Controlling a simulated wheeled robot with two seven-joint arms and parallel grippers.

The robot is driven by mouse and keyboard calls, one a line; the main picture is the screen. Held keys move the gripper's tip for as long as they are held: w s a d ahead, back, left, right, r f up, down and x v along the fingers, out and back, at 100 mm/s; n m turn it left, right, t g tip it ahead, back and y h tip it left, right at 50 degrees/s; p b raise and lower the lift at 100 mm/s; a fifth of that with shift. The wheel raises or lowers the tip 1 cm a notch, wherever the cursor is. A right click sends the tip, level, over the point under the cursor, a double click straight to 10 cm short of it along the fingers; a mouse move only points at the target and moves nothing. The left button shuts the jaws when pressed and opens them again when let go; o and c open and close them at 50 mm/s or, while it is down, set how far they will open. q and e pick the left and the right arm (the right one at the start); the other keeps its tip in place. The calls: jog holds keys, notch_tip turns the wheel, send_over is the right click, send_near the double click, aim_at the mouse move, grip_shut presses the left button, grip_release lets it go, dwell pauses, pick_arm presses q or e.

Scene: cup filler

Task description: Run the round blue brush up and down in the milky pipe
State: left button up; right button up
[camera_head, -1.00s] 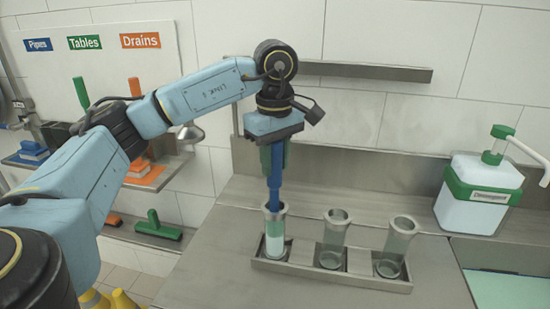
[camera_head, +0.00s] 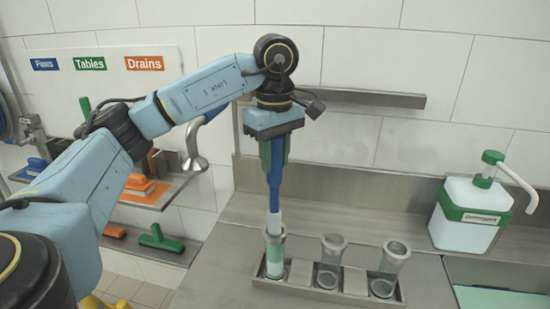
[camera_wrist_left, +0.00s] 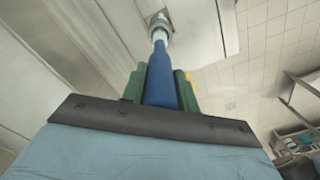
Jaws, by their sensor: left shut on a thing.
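My left gripper (camera_head: 275,160) has green fingers and is shut on the blue handle of the brush (camera_head: 274,192). The brush hangs upright with its pale lower part reaching into the milky pipe (camera_head: 274,262), the leftmost of three clear pipes. A short white stretch of the brush shows above the pipe's rim; the bristles inside cannot be made out. In the left wrist view the blue handle (camera_wrist_left: 162,85) lies between the green fingers (camera_wrist_left: 160,95), and its white part points into the pipe's mouth (camera_wrist_left: 160,22). My right gripper is not in view.
The pipes, including the middle (camera_head: 331,262) and right (camera_head: 390,270) ones, stand in a metal rack (camera_head: 356,282) on the steel counter. A white detergent bottle (camera_head: 466,225) with a green pump stands at right. A metal shelf (camera_head: 365,98) is fixed on the wall behind.

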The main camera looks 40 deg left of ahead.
pick_arm(q)
jog(key=shift+r, duration=0.3)
jog(key=shift+f, duration=0.2)
notch_tip(320, 180, down, 8)
jog(key=b, duration=0.6)
jog(key=shift+f, duration=0.2)
jog(key=shift+r, duration=0.2)
notch_tip(320, 180, up, 8)
jog(key=p, duration=0.6)
jog(key=shift+r+p, duration=0.15)
jog(key=shift+p, duration=0.2)
